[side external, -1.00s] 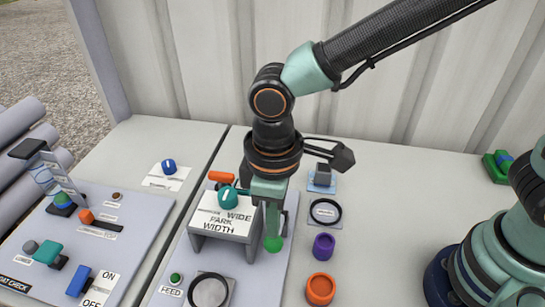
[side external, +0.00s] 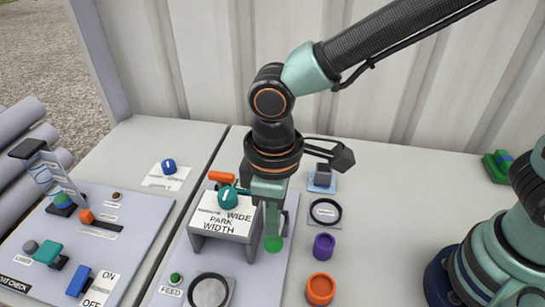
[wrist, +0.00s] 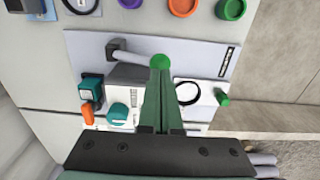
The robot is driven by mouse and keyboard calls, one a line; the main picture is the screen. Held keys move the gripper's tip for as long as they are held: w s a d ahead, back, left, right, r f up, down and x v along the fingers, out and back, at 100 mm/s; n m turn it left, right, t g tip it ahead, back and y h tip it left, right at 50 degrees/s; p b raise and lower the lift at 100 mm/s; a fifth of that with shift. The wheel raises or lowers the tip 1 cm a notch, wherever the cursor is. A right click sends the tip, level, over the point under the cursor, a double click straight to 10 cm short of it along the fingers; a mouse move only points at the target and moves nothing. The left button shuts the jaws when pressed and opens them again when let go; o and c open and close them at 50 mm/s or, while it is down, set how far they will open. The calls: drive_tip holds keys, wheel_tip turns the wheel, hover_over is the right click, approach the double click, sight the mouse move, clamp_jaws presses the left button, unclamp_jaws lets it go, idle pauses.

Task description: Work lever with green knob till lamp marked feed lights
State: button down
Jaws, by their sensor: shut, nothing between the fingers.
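The lever's green knob (side external: 273,244) is at the right edge of the panel, beside the raised grey block marked PARK and WIDTH. In the wrist view the knob (wrist: 160,61) is at the end of a pale lever shaft (wrist: 135,54) that runs left to a dark pivot. My gripper (side external: 272,232) points down with its shut fingertips at the knob. In the wrist view my gripper (wrist: 160,75) also meets the knob; I cannot tell whether it touches. A small green lamp (side external: 175,278) stands by the FEED label (side external: 171,291); I see no clear glow.
A teal dial (side external: 230,198) and an orange handle (side external: 221,177) stand by the raised block (side external: 225,230). A black ring (side external: 208,290) is at the front. Purple (side external: 324,246) and orange (side external: 320,289) cups stand right of the panel. Another control panel (side external: 110,250) is at left.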

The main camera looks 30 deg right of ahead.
sight(273, 244)
drive_tip(key=shift+f, duration=0.15)
drive_tip(key=shift+f, duration=3.3)
drive_tip(key=shift+r, duration=3.5)
drive_tip(key=w+d+r+m+t, duration=0.1)
drive_tip(key=d+r+m, duration=0.3)
drive_tip(key=d, duration=0.9)
drive_tip(key=w+d+r+m+t, duration=0.1)
drive_tip(key=d+r+m+t, duration=0.3)
drive_tip(key=d, duration=1)
wheel_tip(273, 244, up, 3)
drive_tip(key=shift+w+d+r+m+t, duration=0.15)
drive_tip(key=shift+w+m+t, duration=0.2)
drive_tip(key=shift+m, duration=0.15)
